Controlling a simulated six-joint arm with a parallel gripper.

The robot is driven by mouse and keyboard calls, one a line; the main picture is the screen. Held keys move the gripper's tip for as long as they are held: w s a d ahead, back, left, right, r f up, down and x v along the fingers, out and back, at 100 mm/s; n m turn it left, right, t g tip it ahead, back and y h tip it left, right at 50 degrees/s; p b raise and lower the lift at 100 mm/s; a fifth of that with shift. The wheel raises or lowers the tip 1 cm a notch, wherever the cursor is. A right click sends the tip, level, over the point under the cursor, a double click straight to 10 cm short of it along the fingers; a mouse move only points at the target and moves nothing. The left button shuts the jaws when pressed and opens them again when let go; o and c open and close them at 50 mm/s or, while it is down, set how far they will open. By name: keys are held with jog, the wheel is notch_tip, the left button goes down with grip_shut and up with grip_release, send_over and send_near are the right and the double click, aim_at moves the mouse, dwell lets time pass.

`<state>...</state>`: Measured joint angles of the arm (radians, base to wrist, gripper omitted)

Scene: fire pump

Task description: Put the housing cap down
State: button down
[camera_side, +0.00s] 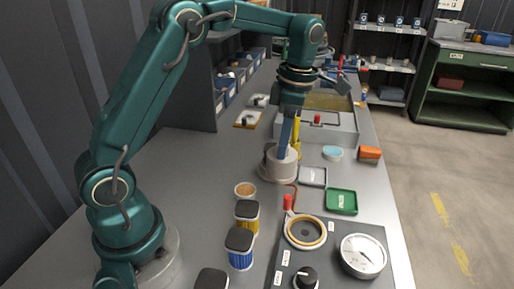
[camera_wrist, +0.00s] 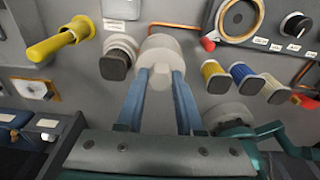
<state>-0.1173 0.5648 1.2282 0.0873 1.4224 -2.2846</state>
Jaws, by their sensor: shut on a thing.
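The housing cap (camera_side: 278,168) is a pale grey round piece with a wider base. My gripper (camera_side: 284,150) points down with its blue fingers closed on the cap's upper part. The cap sits at or just above the grey bench, and I cannot tell whether it touches. In the wrist view the cap (camera_wrist: 160,44) lies ahead of my gripper (camera_wrist: 162,78), with its narrow stem between the two fingertips. The pump's round open ring (camera_side: 305,231) is on the dark panel, apart from the cap; it also shows in the wrist view (camera_wrist: 238,18).
A yellow handle (camera_wrist: 60,42) and a dark-capped piece (camera_wrist: 116,60) are close to the cap. A green tray (camera_side: 341,202) is to the right.

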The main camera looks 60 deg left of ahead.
aim_at(296, 169)
jog(key=d, duration=0.1)
jog(key=w+f, duration=0.1)
jog(key=d, duration=0.1)
jog(key=shift+w+d+f, duration=0.25)
jog(key=shift+d+f, duration=0.1)
jog(key=shift+f, duration=2.1)
jog(key=shift+f, duration=0.15)
jog(key=c, duration=0.5)
grip_release()
jog(key=shift+c, duration=0.2)
notch_tip(296, 169, up, 12)
jog(key=w+d, duration=0.1)
